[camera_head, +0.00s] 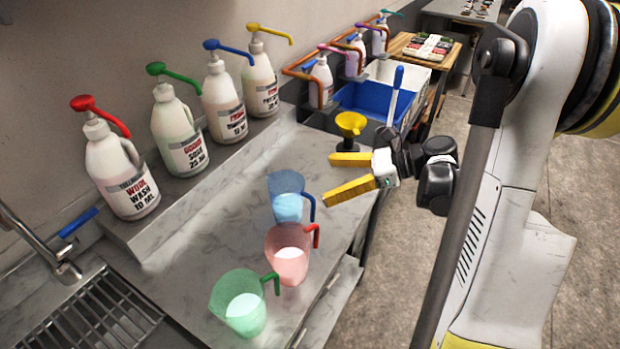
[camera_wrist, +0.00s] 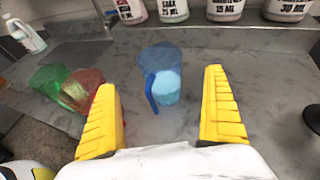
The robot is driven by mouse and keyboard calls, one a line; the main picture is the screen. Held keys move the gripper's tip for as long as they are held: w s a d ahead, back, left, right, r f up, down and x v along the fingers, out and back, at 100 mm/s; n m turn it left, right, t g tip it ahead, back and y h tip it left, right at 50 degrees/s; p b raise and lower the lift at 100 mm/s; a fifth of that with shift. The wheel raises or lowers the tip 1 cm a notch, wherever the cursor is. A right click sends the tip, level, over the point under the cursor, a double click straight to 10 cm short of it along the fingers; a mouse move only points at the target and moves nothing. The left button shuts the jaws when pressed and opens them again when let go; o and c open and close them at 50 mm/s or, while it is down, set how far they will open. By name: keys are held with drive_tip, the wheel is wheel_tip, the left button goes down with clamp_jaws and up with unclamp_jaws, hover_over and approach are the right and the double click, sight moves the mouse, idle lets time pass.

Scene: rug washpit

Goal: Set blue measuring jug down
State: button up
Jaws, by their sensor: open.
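The blue measuring jug (camera_head: 287,198) stands upright on the grey marbled counter (camera_head: 217,213), with whitish-blue liquid inside and its blue handle on the right. My gripper (camera_head: 332,176) is open and empty, to the right of the jug and apart from it in the head view. In the wrist view the jug (camera_wrist: 162,75) shows beyond and between my open yellow fingers (camera_wrist: 165,112), with its handle toward me. The red jug (camera_head: 287,255) and green jug (camera_head: 242,302) stand on the counter in front of the blue one.
Several pump bottles, including the red-topped one (camera_head: 121,172), stand on a ledge along the wall. A yellow funnel (camera_head: 350,124) is beyond my gripper, near a blue tray (camera_head: 366,103). A sink rack (camera_head: 95,312) is at lower left.

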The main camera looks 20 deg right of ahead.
drive_tip(key=s+a+r+n+g+h, duration=0.25)
drive_tip(key=s+a+n+h, duration=0.35)
drive_tip(key=a+n, duration=0.4)
drive_tip(key=s+d+r+n+t+h, duration=0.1)
drive_tip(key=s+n+h, duration=0.4)
drive_tip(key=n, duration=0.9)
drive_tip(key=s+r+t, duration=0.1)
drive_tip(key=s+r, duration=0.1)
drive_tip(key=s, duration=0.1)
drive_tip(key=shift+h, duration=0.3)
